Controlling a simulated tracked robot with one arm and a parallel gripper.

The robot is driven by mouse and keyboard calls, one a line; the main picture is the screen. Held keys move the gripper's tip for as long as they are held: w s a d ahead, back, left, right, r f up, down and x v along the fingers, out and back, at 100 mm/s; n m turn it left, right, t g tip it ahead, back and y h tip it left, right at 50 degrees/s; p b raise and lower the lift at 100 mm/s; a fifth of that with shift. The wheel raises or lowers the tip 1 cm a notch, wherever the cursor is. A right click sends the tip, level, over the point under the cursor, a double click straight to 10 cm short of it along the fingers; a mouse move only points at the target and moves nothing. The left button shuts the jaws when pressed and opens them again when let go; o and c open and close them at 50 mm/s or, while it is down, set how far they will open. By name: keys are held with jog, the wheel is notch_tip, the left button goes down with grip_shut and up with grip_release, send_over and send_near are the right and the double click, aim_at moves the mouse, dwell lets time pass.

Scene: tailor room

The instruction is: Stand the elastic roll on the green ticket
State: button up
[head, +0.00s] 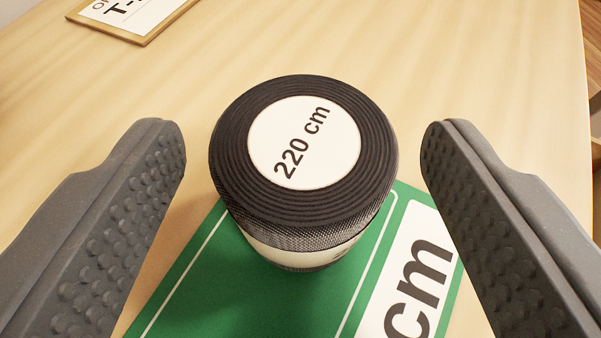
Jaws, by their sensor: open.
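The elastic roll (235,143) is a black wound roll with a white round label reading "220 cm" on its top and a pale band low on its side. It stands upright over the far part of the green ticket (225,300). Its base is mostly hidden, so I cannot tell whether all of it lies within the ticket. The ticket has a white line border and a white panel with "cm" in dark letters. My gripper (303,150) is open, with one finger on each side of the roll and a clear gap to both.
The pale wooden table (480,70) is clear beyond and around the roll. A wood-framed sign (135,18) with dark lettering lies at the far left, cut by the picture's top. The table's right edge (583,90) shows, with darker floor past it.

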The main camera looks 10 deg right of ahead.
jog(key=p+v, duration=0.2)
jog(key=v, duration=0.9)
jog(key=shift+s+r, duration=0.15)
jog(key=shift+s, duration=0.15)
jog(key=w+d+r+n+t+y, duration=0.1)
jog(key=w+r+y, duration=0.15)
jog(key=r, duration=1.25)
jog(key=w+d+r+n+t+y, duration=0.15)
jog(key=r+y, duration=0.25)
jog(key=r, duration=1.1)
jog(key=s+d+r+h, duration=0.2)
jog(key=s+d+r, duration=0.5)
jog(key=d+r, duration=0.2)
jog(key=s+d+r+h, duration=0.2)
jog(key=s+d+r, duration=0.5)
jog(key=d+r, duration=0.2)
jog(key=shift+d+r, duration=0.35)
jog(key=shift+d, duration=0.85)
